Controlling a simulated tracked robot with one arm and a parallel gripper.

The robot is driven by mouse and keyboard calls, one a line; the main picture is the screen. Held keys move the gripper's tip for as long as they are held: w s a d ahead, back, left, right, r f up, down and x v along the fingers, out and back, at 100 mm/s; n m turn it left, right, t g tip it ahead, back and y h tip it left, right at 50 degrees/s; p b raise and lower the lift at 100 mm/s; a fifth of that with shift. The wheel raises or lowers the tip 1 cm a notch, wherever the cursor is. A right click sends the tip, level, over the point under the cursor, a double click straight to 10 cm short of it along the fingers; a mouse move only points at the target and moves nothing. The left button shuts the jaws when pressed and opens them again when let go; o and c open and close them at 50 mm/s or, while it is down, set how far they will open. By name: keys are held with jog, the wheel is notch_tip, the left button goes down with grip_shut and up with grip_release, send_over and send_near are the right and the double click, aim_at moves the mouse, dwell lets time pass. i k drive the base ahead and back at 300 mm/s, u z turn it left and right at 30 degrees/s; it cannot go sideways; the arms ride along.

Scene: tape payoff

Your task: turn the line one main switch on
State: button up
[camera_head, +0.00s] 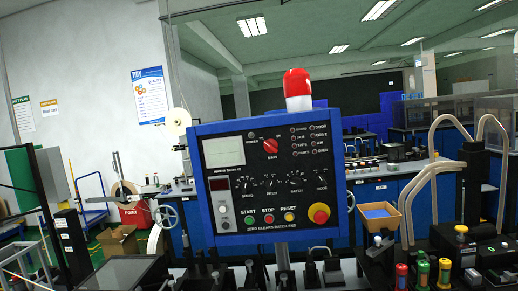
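A blue-framed control panel (334,214) with a dark face stands upright and slightly tilted in the middle of the view. A red rotary knob (270,146) sits in its upper middle, with a small label under it that seems to read MAIN. The knob's exact setting is too small to tell. I cannot make out a line number on the panel. My gripper cannot be made out in this view, and nothing covers the knob.
The panel also bears green (249,219), red and yellow buttons and a red emergency stop (318,213). A red beacon (297,84) tops it. Dark fixtures crowd the bottom edge. A cardboard box (118,241) is left.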

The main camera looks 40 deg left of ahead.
aim_at(271, 146)
jog(key=i, duration=0.85)
jog(key=z, duration=0.05)
